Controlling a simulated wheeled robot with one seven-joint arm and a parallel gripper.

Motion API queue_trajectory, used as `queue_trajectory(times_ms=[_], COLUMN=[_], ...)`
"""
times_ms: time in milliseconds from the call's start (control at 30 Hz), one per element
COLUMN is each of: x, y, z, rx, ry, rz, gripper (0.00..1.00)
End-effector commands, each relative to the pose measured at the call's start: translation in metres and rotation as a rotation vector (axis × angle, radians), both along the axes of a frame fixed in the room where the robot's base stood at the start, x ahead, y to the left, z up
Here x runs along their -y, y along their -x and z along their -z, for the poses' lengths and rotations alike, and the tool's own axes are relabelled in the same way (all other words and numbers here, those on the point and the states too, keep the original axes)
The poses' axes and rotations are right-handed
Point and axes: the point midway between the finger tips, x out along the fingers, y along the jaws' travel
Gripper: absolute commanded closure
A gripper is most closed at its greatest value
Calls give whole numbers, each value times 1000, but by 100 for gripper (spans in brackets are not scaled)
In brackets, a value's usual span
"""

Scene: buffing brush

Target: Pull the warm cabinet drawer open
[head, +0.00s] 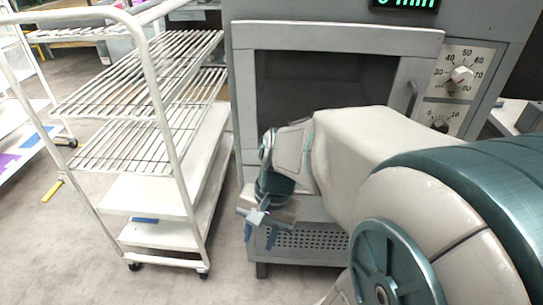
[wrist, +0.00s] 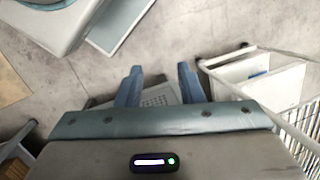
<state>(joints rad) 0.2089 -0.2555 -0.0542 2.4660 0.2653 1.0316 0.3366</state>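The warm cabinet (head: 336,36) is a grey box with a dark-windowed door and a vertical handle (head: 411,100) on the door's right side. Below the door is a plain grey front, partly hidden by my arm, and under it a perforated panel (head: 312,240). I cannot tell the drawer's edges or whether it is out. My gripper (head: 258,218) is low in front of the cabinet's lower left part, pointing down. In the wrist view its two blue fingers (wrist: 160,74) are apart with nothing held. A perforated grey surface (wrist: 158,98) shows between and beyond them; contact cannot be told.
A white wire-shelf trolley (head: 150,190) stands close left of the cabinet and also shows in the wrist view (wrist: 262,80). Dials (head: 460,76) are on the cabinet's right side. Another white rack (head: 25,130) is at far left.

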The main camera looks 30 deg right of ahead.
Motion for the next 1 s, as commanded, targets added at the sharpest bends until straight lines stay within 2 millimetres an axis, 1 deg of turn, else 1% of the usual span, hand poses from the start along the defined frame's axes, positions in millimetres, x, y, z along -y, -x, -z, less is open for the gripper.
queue_trajectory(times_ms=[33,67,100,167,200,267,300,367,400,467,500,567,600,667,700,767,800,900,1000], x=[7,10,13,19,25,35,43,58,70,91,106,132,150,178,195,219,234,262,279], y=[-1,-3,-5,-9,-13,-20,-24,-31,-36,-42,-44,-47,-47,-44,-40,-33,-28,-15,-5], z=[9,12,17,22,25,30,33,37,40,46,50,57,62,71,76,85,91,102,109], rx=[-91,-141,-207,-310,-378,-483,-553,-662,-735,-845,-921,-1038,-1115,-1226,-1296,-1394,1412,1349,1313], ry=[-79,-125,-187,-283,-348,-450,-520,-630,-708,-831,-919,-1059,-1158,-1309,-1411,-1557,1603,1586,1575], rz=[189,298,442,655,794,1000,1133,1328,1456,1635,1749,1909,2004,2127,2193,2270,-2244,-2033,-1907], gripper=[66,66,66,66,66,66,66,66,66,66,66,66,66,66,66,66,66,66,66])
